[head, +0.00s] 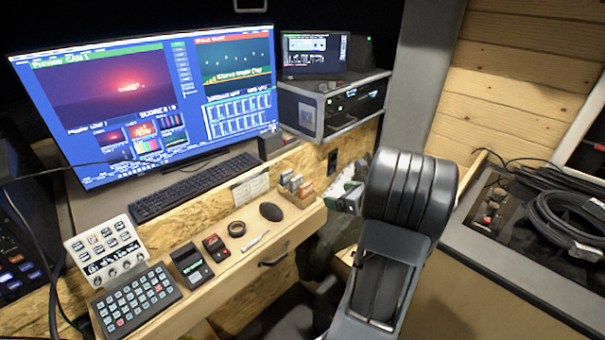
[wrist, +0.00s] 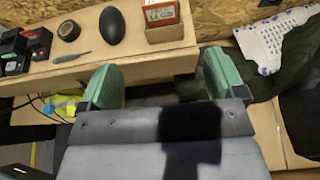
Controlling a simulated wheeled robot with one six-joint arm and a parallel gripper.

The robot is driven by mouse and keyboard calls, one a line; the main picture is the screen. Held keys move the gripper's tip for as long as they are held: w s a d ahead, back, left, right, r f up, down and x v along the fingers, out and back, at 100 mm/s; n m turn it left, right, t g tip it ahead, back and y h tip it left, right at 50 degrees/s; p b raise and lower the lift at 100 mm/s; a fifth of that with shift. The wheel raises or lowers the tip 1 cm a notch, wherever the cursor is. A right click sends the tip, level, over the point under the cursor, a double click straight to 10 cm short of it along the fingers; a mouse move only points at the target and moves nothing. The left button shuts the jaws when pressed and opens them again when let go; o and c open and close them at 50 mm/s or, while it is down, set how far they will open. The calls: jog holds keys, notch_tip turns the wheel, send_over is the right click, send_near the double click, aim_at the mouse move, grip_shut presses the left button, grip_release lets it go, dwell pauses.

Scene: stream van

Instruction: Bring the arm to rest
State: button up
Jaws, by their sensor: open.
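My gripper (wrist: 161,76) shows in the wrist view with its two green fingers wide apart and nothing between them. It is in front of the wooden desk's edge, above a gap with the floor below. In the head view my arm (head: 400,205) is raised at the right of the desk, its black ribbed upper part toward the camera. It hides most of the gripper there.
The wooden desk (head: 235,268) carries a keyboard (head: 195,186), a mouse (head: 270,211), a small card box (head: 297,190) and a button pad (head: 136,300). A patterned white cloth (wrist: 268,42) lies right of my gripper. Coiled cables (head: 565,215) lie on the right counter.

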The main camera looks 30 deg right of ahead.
jog(key=shift+s, duration=0.1)
jog(key=s+a+f+n+g+y+p, duration=0.1)
jog(key=s+a+n+g, duration=0.35)
jog(key=a+n, duration=0.45)
jog(key=s+a+n+g+y, duration=0.1)
jog(key=s+a+n+g, duration=0.2)
jog(key=a+n+g, duration=0.6)
jog(key=s+a+r+n+t+h+p, duration=0.1)
jog(key=a+r+n+t+h, duration=0.1)
jog(key=a+r+n, duration=0.2)
jog(key=s+a+r+n+t+h+p, duration=0.1)
jog(key=a+r+n, duration=0.4)
jog(key=n, duration=0.7)
jog(key=s+a+h, duration=0.1)
jog(key=a, duration=0.1)
jog(key=shift+a+t, duration=0.35)
jog(key=shift+a, duration=0.05)
